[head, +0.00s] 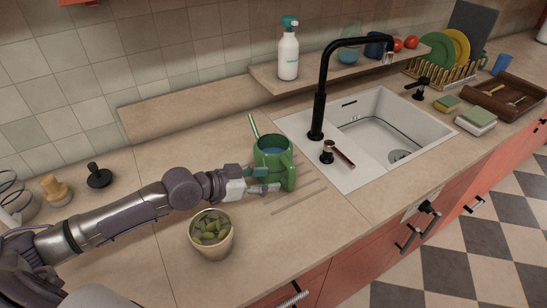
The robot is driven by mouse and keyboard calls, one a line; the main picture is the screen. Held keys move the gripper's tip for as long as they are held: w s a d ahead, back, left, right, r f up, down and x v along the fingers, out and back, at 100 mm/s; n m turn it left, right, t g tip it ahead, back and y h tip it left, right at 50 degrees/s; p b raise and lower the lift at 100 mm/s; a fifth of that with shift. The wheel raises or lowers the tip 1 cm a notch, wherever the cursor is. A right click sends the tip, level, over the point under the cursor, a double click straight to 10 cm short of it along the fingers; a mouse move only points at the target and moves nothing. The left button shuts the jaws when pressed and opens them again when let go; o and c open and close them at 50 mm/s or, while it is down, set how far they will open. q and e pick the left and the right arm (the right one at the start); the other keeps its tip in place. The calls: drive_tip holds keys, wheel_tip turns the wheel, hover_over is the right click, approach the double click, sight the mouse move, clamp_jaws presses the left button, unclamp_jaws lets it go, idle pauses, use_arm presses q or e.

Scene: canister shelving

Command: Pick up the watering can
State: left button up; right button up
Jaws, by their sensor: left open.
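The green watering can (273,158) stands upright on the counter, left of the sink. Its thin spout points up and back to the left, and its open top shows a bluish inside. My left gripper (270,181) comes in from the left at the can's lower near side. Its fingers are apart, one beside the can's body and one in front of it. I cannot tell whether they touch it. My right gripper is not in view.
A cream pot of green pods (212,234) stands just below my left arm. The sink (385,130) with a black faucet (319,105) is to the right. A white soap bottle (288,56) stands on the raised ledge behind. The counter front is mostly clear.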

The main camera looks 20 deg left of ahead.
sight(292, 174)
use_arm(q)
drive_tip(key=x, duration=0.3)
drive_tip(key=shift+w+d, duration=0.15)
drive_tip(key=p+x, duration=0.3)
drive_tip(key=x, duration=0.1)
drive_tip(key=shift+w+d, duration=0.3)
drive_tip(key=shift+w+d+f, duration=0.15)
drive_tip(key=shift+w, duration=0.05)
drive_tip(key=shift+c, duration=0.6)
clamp_jaws()
